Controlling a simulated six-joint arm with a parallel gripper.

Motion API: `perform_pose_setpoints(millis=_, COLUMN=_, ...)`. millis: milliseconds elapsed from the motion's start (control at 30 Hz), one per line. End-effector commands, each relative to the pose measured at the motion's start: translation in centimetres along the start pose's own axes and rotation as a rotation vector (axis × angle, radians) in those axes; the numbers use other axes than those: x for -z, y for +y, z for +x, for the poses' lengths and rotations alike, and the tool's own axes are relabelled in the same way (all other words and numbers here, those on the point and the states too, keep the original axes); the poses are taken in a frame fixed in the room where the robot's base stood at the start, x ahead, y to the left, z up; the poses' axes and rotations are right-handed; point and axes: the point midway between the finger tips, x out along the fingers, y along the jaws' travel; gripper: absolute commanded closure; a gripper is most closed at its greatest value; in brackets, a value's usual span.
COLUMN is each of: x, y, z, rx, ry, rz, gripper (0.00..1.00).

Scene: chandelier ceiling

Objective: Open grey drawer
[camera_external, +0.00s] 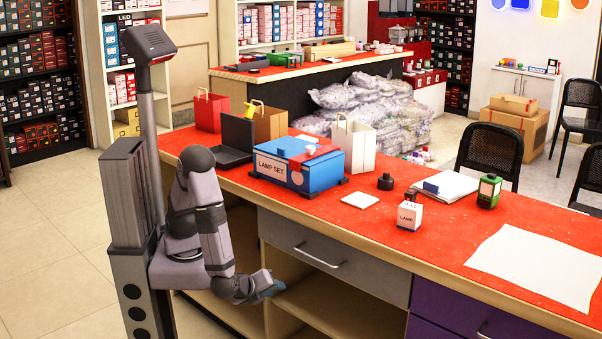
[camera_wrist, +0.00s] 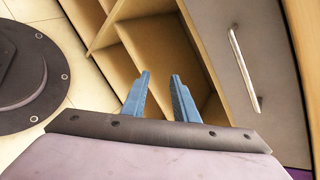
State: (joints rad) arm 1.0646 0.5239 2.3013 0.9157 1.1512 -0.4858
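The grey drawer (camera_external: 335,256) is shut under the red counter top, with a silver bar handle (camera_external: 318,257) across its front. In the wrist view the drawer (camera_wrist: 236,60) is at the upper right, with its handle (camera_wrist: 244,70) running steeply. My gripper (camera_external: 275,287) is below and to the left of the handle, in front of the open shelves, apart from the drawer. In the wrist view the two blue fingers of my gripper (camera_wrist: 160,78) stand apart with nothing between them.
Open wooden shelves (camera_wrist: 160,50) lie beyond my fingers. A purple drawer (camera_external: 450,315) is to the right of the grey one.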

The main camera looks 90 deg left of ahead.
Motion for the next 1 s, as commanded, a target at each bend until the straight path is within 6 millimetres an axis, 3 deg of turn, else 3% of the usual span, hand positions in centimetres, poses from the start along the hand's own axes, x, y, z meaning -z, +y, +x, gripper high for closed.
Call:
perform_pose_setpoints(millis=33, x=0.2, y=-2.8, z=-0.5, rx=0.096, ry=0.002, rz=-0.077, gripper=0.73)
perform_pose_setpoints(millis=100, x=0.1, y=-6.4, z=-1.3, rx=0.229, ry=0.008, rz=-0.199, gripper=0.73)
perform_pose_setpoints(millis=200, x=-0.6, y=-9.7, z=-2.4, rx=0.364, ry=0.024, rz=-0.365, gripper=0.73)
perform_pose_setpoints(millis=267, x=-1.1, y=-10.7, z=-2.8, rx=0.414, ry=0.030, rz=-0.452, gripper=0.73)
perform_pose_setpoints(millis=500, x=-2.1, y=-11.3, z=-3.1, rx=0.452, ry=0.044, rz=-0.662, gripper=0.73)
perform_pose_setpoints(millis=767, x=-2.2, y=-11.4, z=-2.8, rx=0.449, ry=0.047, rz=-0.686, gripper=0.73)
perform_pose_setpoints(millis=1000, x=-2.5, y=-12.3, z=-0.5, rx=0.447, ry=0.043, rz=-0.683, gripper=0.73)
